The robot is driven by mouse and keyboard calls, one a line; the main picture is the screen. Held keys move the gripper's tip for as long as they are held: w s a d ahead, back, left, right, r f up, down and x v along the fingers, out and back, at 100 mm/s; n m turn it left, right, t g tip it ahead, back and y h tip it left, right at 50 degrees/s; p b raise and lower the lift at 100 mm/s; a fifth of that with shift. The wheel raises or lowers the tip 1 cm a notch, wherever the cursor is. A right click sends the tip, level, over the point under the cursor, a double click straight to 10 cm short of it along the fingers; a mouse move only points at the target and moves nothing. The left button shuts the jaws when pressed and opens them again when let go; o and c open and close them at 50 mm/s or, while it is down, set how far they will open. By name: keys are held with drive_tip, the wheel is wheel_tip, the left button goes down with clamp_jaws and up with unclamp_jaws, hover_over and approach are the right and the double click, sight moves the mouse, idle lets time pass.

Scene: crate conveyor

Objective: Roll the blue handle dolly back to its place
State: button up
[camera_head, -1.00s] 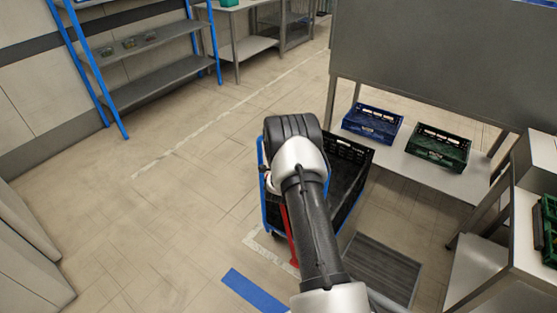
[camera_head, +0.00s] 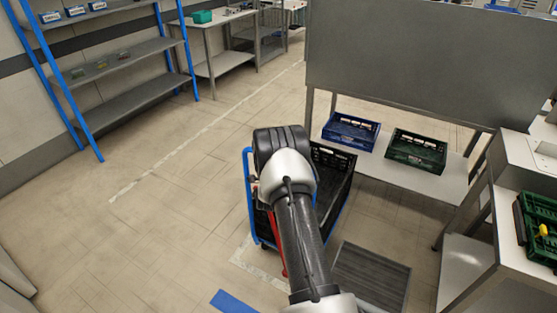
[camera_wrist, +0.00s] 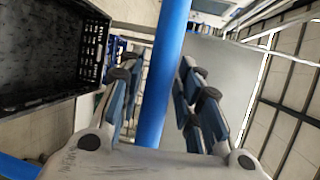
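The dolly has a blue tubular handle frame (camera_head: 249,180) and carries an empty black crate (camera_head: 332,165). It stands on the tiled floor in the middle of the head view. My arm reaches over it and hides much of the handle and my gripper there. In the wrist view, the blue handle bar (camera_wrist: 165,75) runs between the two fingers of my gripper (camera_wrist: 160,85), which lie close along both sides of it. The black crate (camera_wrist: 48,55) also shows at upper left in the wrist view.
A blue crate (camera_head: 350,131) and a green crate (camera_head: 417,150) sit on a low shelf (camera_head: 445,187) right of the dolly. A floor grate (camera_head: 371,276) and blue tape (camera_head: 235,301) lie in front. The floor on the left is clear, up to a blue-framed rack (camera_head: 130,92).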

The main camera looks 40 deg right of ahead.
drive_tip(key=shift+o, duration=0.5)
drive_tip(key=shift+a, duration=0.1)
drive_tip(key=shift+s+a, duration=0.25)
drive_tip(key=shift+a, duration=0.05)
drive_tip(key=v, duration=1.1)
